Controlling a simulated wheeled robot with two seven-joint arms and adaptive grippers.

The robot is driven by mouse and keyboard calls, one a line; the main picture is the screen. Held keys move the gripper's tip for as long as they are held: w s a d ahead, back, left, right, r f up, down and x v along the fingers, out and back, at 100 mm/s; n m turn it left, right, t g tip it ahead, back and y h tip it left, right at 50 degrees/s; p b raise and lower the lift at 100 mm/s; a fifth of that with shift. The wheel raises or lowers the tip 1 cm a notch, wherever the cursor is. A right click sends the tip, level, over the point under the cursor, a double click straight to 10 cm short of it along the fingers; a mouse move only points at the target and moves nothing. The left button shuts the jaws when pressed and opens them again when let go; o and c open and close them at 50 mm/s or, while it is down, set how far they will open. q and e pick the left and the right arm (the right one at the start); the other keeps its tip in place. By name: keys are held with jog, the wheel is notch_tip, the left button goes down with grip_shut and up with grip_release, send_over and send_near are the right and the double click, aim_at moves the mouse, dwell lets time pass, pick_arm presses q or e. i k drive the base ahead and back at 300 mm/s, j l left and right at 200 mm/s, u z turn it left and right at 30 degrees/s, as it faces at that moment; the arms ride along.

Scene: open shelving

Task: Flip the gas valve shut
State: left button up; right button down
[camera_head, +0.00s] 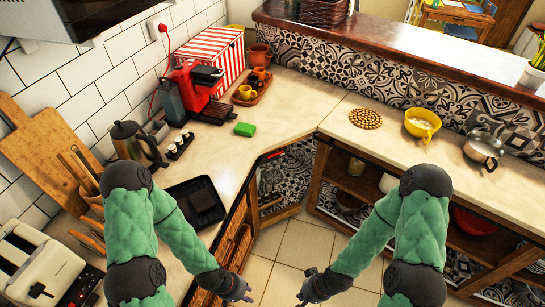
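No gas valve shows clearly. A small red item (274,154) shows under the counter edge in the open corner cabinet, too small to tell whether it is the valve. My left gripper (243,290) is low in the middle of the view, beside the wooden cabinet front; its fingers are small and dark, and I cannot tell if they are apart. My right gripper (303,286) is to its right above the tiled floor, with its fingers spread and nothing between them. Neither gripper touches the red item; both are nearer to me.
The counter (285,105) carries a red coffee machine (196,85), a kettle (136,145), a black tray (195,203), a green sponge (245,129), a yellow pot (422,123) and a steel pan (484,147). Open wooden shelves (350,187) stand under the right counter. Floor (300,243) between is clear.

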aim_at(281, 151)
jog(key=i+l, duration=0.5)
jog(key=l, duration=0.2)
jog(key=i+l, duration=0.25)
jog(key=l, duration=0.15)
jog(key=u, duration=1.65)
